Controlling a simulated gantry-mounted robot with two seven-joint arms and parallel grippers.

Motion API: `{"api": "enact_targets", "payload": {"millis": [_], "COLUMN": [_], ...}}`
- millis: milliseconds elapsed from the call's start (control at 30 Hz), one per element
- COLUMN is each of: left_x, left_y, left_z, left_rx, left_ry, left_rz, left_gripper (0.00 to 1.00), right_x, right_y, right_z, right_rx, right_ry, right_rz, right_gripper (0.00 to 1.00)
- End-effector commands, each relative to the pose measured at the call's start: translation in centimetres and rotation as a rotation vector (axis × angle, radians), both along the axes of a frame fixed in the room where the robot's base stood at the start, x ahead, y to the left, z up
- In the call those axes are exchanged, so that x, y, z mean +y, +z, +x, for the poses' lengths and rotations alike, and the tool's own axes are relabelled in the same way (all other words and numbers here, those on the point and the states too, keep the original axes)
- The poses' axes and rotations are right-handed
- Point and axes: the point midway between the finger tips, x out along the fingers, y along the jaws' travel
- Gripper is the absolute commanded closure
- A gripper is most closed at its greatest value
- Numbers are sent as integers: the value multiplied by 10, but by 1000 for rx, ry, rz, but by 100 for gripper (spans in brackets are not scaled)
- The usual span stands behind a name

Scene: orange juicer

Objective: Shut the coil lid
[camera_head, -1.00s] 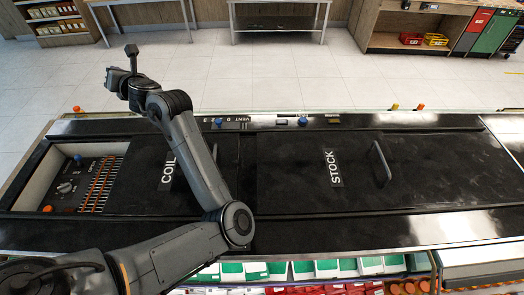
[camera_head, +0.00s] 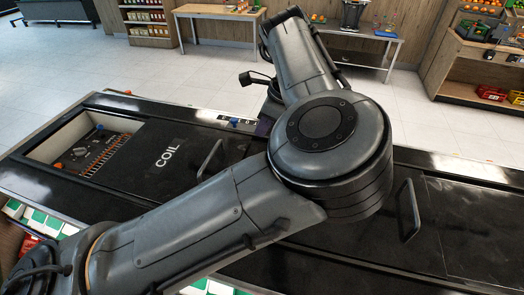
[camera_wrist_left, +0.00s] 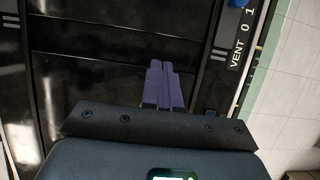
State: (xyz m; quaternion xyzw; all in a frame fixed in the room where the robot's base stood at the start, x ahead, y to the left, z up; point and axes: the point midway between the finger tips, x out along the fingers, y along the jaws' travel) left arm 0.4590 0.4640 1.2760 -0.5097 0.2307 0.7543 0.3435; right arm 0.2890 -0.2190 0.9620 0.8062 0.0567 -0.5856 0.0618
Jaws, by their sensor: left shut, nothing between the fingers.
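The coil lid (camera_head: 158,160) is a flat black panel marked COIL with a bar handle (camera_head: 210,157) near its right edge. It lies left of my left arm in the head view. Left of it, an open bay (camera_head: 97,143) shows orange coil bars and knobs. My left gripper is mostly hidden behind my own arm in the head view; a bit of purple shows at its edge. In the left wrist view, its purple fingers (camera_wrist_left: 163,82) are together and empty, above the dark counter near the VENT label (camera_wrist_left: 237,54). My right gripper is out of view.
The stock lid's handle (camera_head: 408,210) stands to the right of my arm, which covers the counter's middle. Blue knobs line the counter's far edge; one blue knob (camera_wrist_left: 238,3) shows in the left wrist view. Green-and-white packs (camera_head: 38,218) lie along the near side.

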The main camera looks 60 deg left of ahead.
Motion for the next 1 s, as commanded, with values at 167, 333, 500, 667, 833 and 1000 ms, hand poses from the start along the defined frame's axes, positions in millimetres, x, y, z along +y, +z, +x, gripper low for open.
{"api": "enact_targets", "payload": {"millis": [167, 333, 500, 667, 833, 1000], "left_x": [-2, 5, 13, 18, 22, 23], "left_y": [-8, -31, -56, -74, -86, -89], "left_z": [-2, -9, -15, -20, -23, -24], "left_rx": [1, 3, 2, 1, 0, -1], "left_ry": [5, 6, 6, 6, 4, 3], "left_rz": [-7, -6, -6, -5, -6, -4], "left_gripper": [100, 100, 100, 100, 100, 100], "right_x": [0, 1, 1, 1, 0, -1], "right_y": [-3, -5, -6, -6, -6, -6], "right_z": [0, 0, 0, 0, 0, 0], "right_rx": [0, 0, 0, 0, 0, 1], "right_ry": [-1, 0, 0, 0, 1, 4], "right_rz": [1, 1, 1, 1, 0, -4], "right_gripper": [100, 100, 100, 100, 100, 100]}}
